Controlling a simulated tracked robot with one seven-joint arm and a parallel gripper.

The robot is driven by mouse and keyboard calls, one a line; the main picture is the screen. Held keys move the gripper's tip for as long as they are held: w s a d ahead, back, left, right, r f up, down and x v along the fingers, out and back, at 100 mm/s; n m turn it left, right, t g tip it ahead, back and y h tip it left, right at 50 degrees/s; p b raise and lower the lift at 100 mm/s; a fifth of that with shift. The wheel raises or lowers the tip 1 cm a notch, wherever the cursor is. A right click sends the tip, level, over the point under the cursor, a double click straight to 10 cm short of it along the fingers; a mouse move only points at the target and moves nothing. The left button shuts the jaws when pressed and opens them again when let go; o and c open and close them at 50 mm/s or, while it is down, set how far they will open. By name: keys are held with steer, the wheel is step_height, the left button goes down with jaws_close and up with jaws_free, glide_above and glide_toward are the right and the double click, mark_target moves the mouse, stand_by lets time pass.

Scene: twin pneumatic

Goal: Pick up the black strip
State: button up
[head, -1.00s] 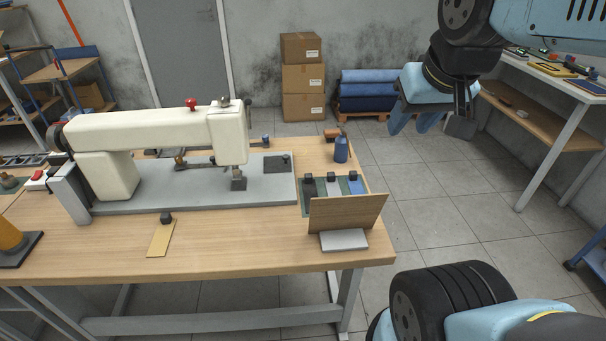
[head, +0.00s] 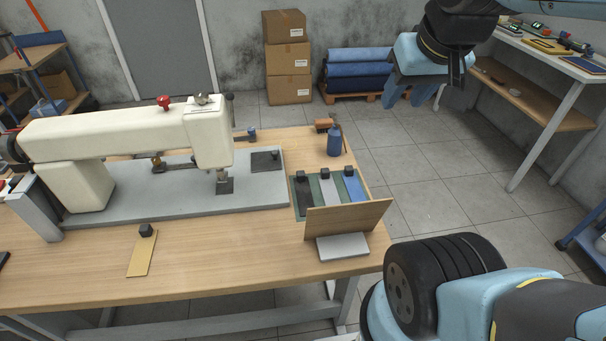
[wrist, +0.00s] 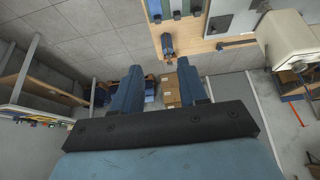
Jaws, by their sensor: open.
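The black strip (head: 305,198) lies in a green tray (head: 320,179) on the right end of the table, with a black knob (head: 301,175) at its far end. It is the leftmost of three strips, beside a grey strip (head: 330,195) and a blue strip (head: 355,188). An upright brown board (head: 347,218) hides their near ends. My gripper (head: 408,97) is open and empty, in the air behind and right of the tray, well apart from it. The wrist view shows both fingers (wrist: 158,78) spread, with the strips at its top edge.
A cream sewing machine (head: 120,132) stands left of the tray. A blue bottle (head: 335,143) stands just behind the tray. A white block (head: 342,246) lies before the board, and a tan strip (head: 142,258) at the front left. Floor right of the table is open.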

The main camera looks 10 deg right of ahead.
steer(key=shift+o, duration=1.3)
steer(key=shift+w, duration=0.15)
steer(key=shift+g, duration=0.4)
steer(key=w+a, duration=0.1)
steer(key=w+a+f, duration=0.1)
steer(key=w, duration=0.1)
steer(key=shift+w+a+f, duration=0.15)
steer(key=shift+w+a, duration=0.15)
steer(key=g, duration=0.5)
glide_above(301, 174)
steer(key=f, duration=2.9)
steer(key=shift+s+a+f, duration=0.1)
steer(key=shift+s+f, duration=0.1)
steer(key=shift+s, duration=0.15)
steer(key=shift+w+f, duration=0.15)
steer(key=shift+f, duration=1.25)
steer(key=shift+w+f, duration=0.1)
steer(key=shift+f, duration=1.25)
steer(key=c, duration=0.7)
